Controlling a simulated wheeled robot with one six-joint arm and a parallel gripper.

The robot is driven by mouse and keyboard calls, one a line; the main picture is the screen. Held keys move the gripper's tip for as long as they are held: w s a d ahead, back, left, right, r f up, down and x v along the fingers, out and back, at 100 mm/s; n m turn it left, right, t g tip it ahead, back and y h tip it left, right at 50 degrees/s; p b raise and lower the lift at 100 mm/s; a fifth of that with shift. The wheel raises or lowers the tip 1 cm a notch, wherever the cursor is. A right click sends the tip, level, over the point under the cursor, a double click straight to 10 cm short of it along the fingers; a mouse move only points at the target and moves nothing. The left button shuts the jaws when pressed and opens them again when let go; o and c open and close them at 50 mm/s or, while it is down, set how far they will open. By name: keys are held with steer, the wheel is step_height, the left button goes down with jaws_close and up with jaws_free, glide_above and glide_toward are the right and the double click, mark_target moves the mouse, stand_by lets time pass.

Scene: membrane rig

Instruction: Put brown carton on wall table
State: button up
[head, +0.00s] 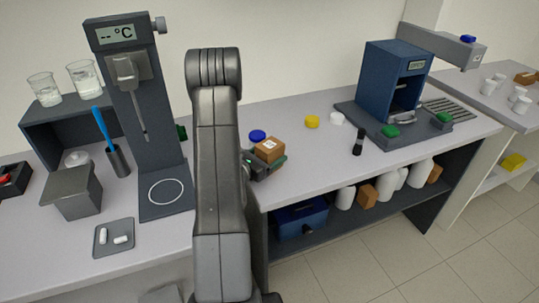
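A small brown carton (270,149) with a white label shows just right of my arm, at the front part of the long grey bench (310,155). My gripper (265,166) is right at the carton, with its dark fingers across and beside the carton's lower part. My arm and the carton hide part of the fingers, so I cannot tell whether they grip it or whether the carton rests on the bench. Another grey table (508,104) stands along the wall at the far right; I cannot tell which surface is the wall table.
A blue machine (392,80) and a dark stand with a °C display (140,110) flank the bench's middle. A blue lid (257,136), yellow lid (312,121), white lid (336,118) and black bottle (358,143) stand near the carton. The far-right table holds cups and another carton (525,78).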

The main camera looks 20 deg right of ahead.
steer(key=shift+r, duration=0.25)
steer(key=b+v, duration=0.2)
steer(key=v, duration=1)
